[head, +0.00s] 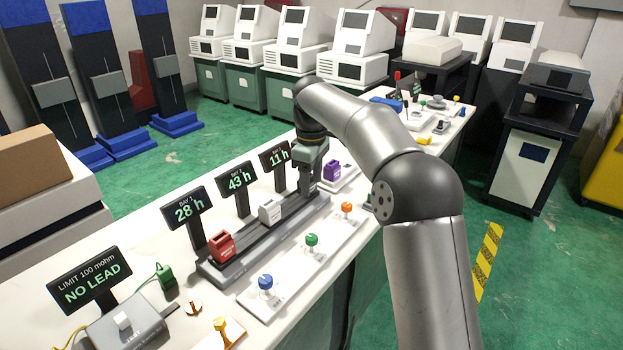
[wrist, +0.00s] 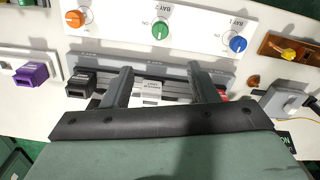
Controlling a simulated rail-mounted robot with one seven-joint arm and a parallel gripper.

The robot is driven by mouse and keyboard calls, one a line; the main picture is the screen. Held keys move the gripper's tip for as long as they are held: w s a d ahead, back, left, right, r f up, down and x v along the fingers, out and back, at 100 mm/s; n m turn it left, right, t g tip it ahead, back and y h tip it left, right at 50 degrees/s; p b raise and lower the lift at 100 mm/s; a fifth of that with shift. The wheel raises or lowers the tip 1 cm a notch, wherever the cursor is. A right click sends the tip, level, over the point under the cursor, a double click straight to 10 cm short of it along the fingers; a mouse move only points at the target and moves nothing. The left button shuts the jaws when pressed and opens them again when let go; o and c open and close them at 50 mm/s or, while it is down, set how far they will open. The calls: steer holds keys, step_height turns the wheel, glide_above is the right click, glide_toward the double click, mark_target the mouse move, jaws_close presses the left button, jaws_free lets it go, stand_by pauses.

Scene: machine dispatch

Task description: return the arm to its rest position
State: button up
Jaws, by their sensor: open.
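My gripper (head: 306,190) hangs at the far end of the dark bay rail (head: 240,250), beside the 11 h display (head: 275,156). In the wrist view its two fingers (wrist: 162,82) are apart, with nothing clamped between them. A grey module (head: 270,211) sits in the middle bay; it shows between the fingers in the wrist view (wrist: 150,88). A red module (head: 222,246) sits in the near bay. A black module (wrist: 81,83) shows left of the fingers in the wrist view. My arm reaches from the lower right across the bench.
A white panel with blue (head: 265,282), green (head: 312,240) and orange (head: 347,207) knobs runs along the rail. Display posts (head: 187,212) rise behind the rail. A meter (head: 130,325) reads NO LEAD.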

steer(key=s+d+m, duration=0.4)
steer(key=s+d, duration=0.2)
steer(key=s, duration=0.4)
steer(key=s+d+m, duration=0.3)
steer(key=s+d, duration=0.3)
steer(key=s, duration=0.3)
steer(key=s+d+f+m, duration=0.2)
steer(key=s+f+m, duration=0.1)
steer(key=s, duration=0.6)
steer(key=s+d+f+m, duration=0.3)
steer(key=s+f, duration=0.3)
steer(key=s, duration=0.3)
steer(key=shift+s+d+m, duration=0.15)
steer(key=shift+s+m, duration=0.15)
